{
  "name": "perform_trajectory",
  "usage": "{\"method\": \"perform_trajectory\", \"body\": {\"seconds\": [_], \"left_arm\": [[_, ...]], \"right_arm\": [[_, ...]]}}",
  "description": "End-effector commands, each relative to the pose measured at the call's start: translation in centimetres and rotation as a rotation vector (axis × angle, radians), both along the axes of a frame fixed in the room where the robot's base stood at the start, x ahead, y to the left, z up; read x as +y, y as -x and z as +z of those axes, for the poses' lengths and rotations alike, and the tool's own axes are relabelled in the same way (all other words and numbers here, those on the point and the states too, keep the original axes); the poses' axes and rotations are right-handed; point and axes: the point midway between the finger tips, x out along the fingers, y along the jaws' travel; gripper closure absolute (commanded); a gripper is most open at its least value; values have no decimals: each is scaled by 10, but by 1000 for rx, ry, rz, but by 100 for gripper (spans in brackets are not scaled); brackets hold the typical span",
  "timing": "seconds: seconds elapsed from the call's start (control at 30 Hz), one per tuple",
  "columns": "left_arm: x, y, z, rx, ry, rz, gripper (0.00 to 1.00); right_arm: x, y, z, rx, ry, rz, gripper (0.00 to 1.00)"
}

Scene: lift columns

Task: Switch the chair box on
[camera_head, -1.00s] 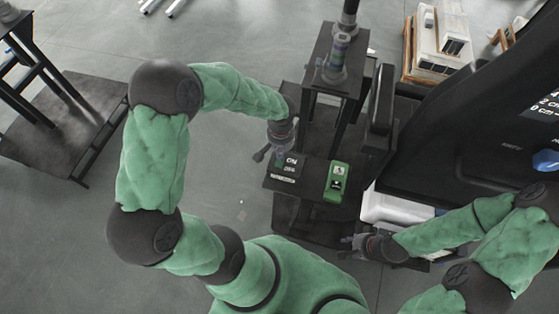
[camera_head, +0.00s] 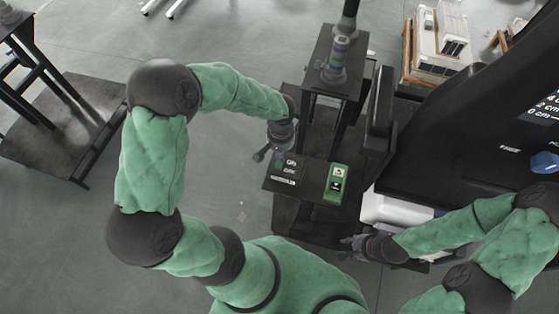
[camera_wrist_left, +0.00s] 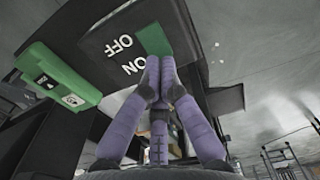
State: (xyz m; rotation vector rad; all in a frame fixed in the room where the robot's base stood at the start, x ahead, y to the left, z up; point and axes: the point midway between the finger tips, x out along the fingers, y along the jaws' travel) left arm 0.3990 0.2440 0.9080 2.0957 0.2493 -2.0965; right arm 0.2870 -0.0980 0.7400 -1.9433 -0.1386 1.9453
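A black box (camera_head: 270,184) with white ON and OFF lettering sits on a black stand in front of me. In the left wrist view the box (camera_wrist_left: 95,44) shows a green square (camera_wrist_left: 153,40) beside the lettering. My left gripper (camera_head: 268,154) is at the box's far left corner in the head view. In the left wrist view its purple fingers (camera_wrist_left: 158,62) are together at the tips, with nothing between them, just below the green square. Whether they touch it I cannot tell. My right gripper (camera_head: 352,242) is low, beside the stand; its finger opening is unclear.
A green box with two buttons (camera_head: 337,184) stands right of the black box, and also shows in the left wrist view (camera_wrist_left: 58,78). A black column stand (camera_head: 334,75) rises behind. A large black machine (camera_head: 470,130) fills the right. Open floor lies left.

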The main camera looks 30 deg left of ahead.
Motion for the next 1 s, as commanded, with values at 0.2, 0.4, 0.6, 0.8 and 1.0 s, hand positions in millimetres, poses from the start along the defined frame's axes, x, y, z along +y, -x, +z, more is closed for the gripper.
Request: {"method": "perform_trajectory", "body": {"seconds": [0.2,0.4,0.6,0.8,1.0], "left_arm": [[0,0,17,-1,0,-1,100],[0,0,31,-1,0,-1,100],[0,0,45,-1,0,-1,100],[0,0,53,0,0,-1,100],[0,0,52,0,0,-1,100]], "right_arm": [[0,0,13,0,0,0,60],[0,0,22,0,0,0,60],[0,0,31,0,0,0,60],[0,0,36,0,0,0,60],[0,0,35,0,0,0,60]]}}
